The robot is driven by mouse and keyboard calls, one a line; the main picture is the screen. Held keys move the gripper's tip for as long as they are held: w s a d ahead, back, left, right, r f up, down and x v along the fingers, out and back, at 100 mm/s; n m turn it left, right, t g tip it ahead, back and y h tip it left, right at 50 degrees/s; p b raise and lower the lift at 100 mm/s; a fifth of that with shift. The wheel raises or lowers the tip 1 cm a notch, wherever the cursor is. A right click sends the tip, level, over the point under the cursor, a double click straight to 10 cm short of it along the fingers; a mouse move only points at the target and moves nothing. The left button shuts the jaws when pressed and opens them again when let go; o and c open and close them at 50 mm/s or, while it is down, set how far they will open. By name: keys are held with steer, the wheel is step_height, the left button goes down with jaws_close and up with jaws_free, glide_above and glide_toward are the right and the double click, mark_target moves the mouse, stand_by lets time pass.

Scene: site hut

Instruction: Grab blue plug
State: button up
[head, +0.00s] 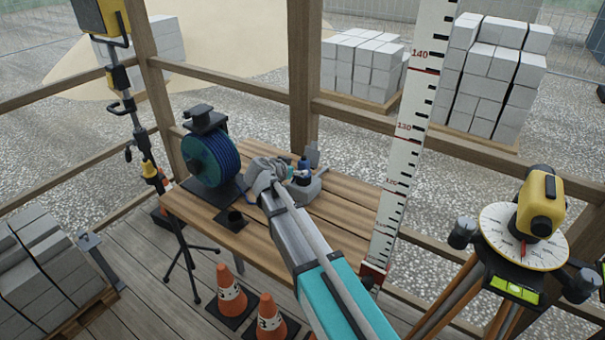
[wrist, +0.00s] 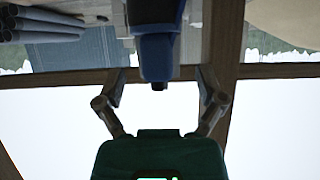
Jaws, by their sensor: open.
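The blue plug (head: 303,164) stands on the wooden table (head: 205,222), beside a grey piece at the far end of my arm. In the wrist view a blue plug with a dark tip (wrist: 157,55) comes in from the top edge. My gripper (wrist: 160,76) is open, with one finger on each side of the plug's tip and a gap on both sides. In the head view my gripper (head: 272,176) is at the plug's left, partly hidden by my arm. The depth between fingers and plug is hard to tell.
A blue cable reel (head: 210,158) stands on the table to the left. A tall measuring staff (head: 405,140) rises at the table's right. A yellow level on a tripod (head: 537,205) is at the right. Orange cones (head: 231,292) stand on the floor in front.

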mark_target(301, 168)
steer(key=shift+b+x, duration=1.3)
steer(key=shift+x, duration=1.35)
steer(key=shift+s, duration=0.1)
steer(key=shift+s, duration=0.1)
jaws_close()
steer(key=shift+r, duration=0.15)
